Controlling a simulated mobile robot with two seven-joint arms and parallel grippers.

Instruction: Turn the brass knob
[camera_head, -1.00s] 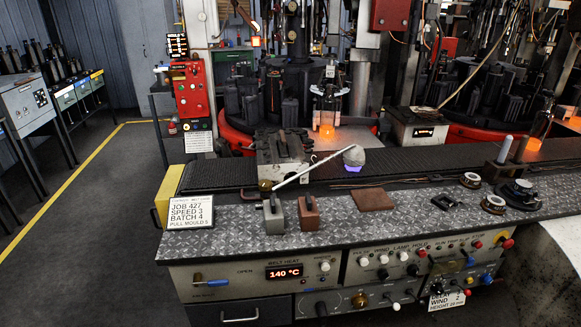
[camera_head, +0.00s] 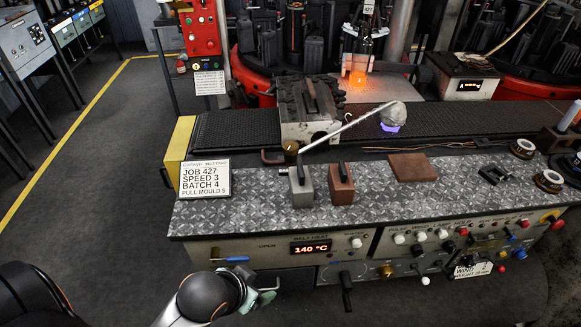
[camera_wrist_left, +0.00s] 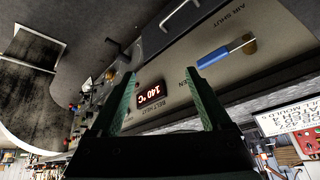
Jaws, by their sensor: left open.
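The brass knob (camera_head: 386,271) is a small round knob on the lower front panel of the console, right of a black lever. In the left wrist view a small brass-coloured knob (camera_wrist_left: 110,75) shows left of the fingers, beyond the heat display. My left gripper (camera_head: 260,288) is in front of the console's left part, below the display and well left of the knob, touching nothing that I can see. In the left wrist view its two green-padded fingers (camera_wrist_left: 161,76) stand apart with nothing between them. My right gripper is not in view.
The display (camera_head: 310,248) reads 140 °C. A blue-handled lever (camera_head: 232,259) is left of it. A black lever (camera_head: 346,290) sticks out left of the knob. Several knobs and buttons line the panel to the right. The floor (camera_head: 110,200) at left is clear.

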